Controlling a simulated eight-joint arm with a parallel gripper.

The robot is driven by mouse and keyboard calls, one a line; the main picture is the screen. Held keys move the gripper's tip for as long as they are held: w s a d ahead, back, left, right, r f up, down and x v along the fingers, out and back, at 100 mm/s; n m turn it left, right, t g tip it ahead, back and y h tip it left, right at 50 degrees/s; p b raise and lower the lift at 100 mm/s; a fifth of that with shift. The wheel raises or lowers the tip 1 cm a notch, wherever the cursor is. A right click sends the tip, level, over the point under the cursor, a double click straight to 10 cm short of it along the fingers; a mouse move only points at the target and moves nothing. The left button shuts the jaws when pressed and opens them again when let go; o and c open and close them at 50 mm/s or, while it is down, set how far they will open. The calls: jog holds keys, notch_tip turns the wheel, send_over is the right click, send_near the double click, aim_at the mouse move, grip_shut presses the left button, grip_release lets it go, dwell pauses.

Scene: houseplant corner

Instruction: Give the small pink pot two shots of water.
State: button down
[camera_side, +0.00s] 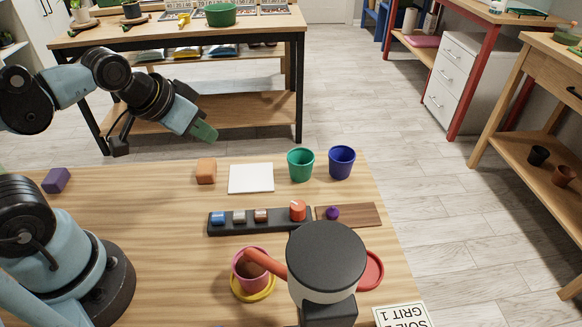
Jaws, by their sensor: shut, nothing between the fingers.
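The small pink pot (249,284) stands upright on a yellow saucer (268,291) at the front middle of the table. A dispenser (326,256) with a round black lid stands to its right. Its orange-red spout (266,262) reaches over the pot's mouth; no water shows. My gripper (206,133) is shut and empty, raised at the upper left, away from pot and panel.
A brown board (358,214) with a purple knob (332,212) adjoins the panel. Behind are a white square (251,178), a green pot (300,165), a blue pot (341,162) and an orange block (206,170). A purple block (56,180) lies left. A red saucer (372,270) is partly hidden.

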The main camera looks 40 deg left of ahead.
jog(key=shift+f, duration=0.1)
jog(key=m+g+h, duration=0.3)
jog(key=m+h, duration=0.1)
jog(key=h, duration=0.4)
send_over(213, 214)
jog(key=shift+f, duration=0.1)
jog(key=shift+f, duration=0.1)
jog(key=shift+f, duration=4.3)
